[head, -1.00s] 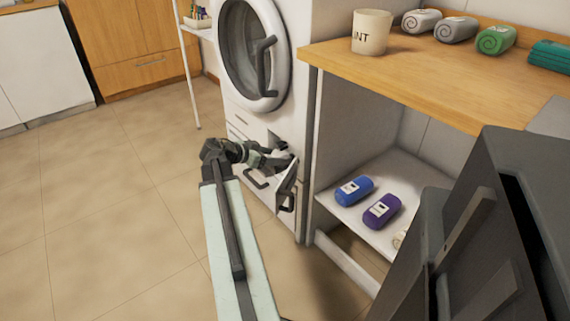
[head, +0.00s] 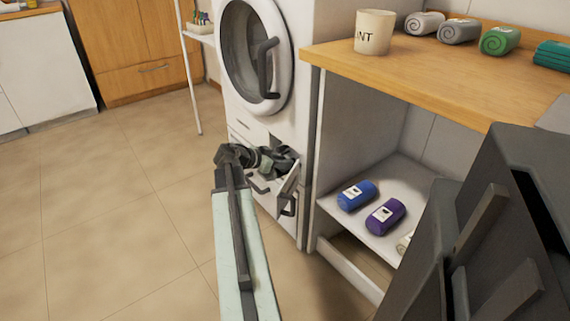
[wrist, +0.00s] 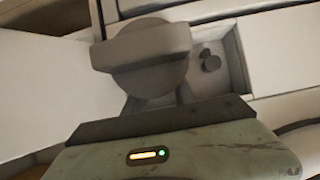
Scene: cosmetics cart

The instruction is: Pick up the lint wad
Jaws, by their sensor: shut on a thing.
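My gripper (head: 280,162) is low at the front of the white washing machine, over the open flap and compartment at its base. In the wrist view, a rounded grey-brown lump with a thick band across it, which I take to be the lint wad (wrist: 150,78), sits just ahead of the gripper body. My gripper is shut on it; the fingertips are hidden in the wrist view. A small dark knob-like thing (wrist: 209,60) sits in the pale compartment (wrist: 235,62) just right of the lump. In the head view the lump cannot be told apart from the dark gripper parts.
The washing machine (head: 250,120) has a round door above. The open flap (head: 289,190) tilts outward beside my gripper. To the right, a wooden counter (head: 420,75) holds a cup (head: 374,32) and rolled towels. Blue (head: 357,196) and purple (head: 386,217) rolls lie below. Floor at left is clear.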

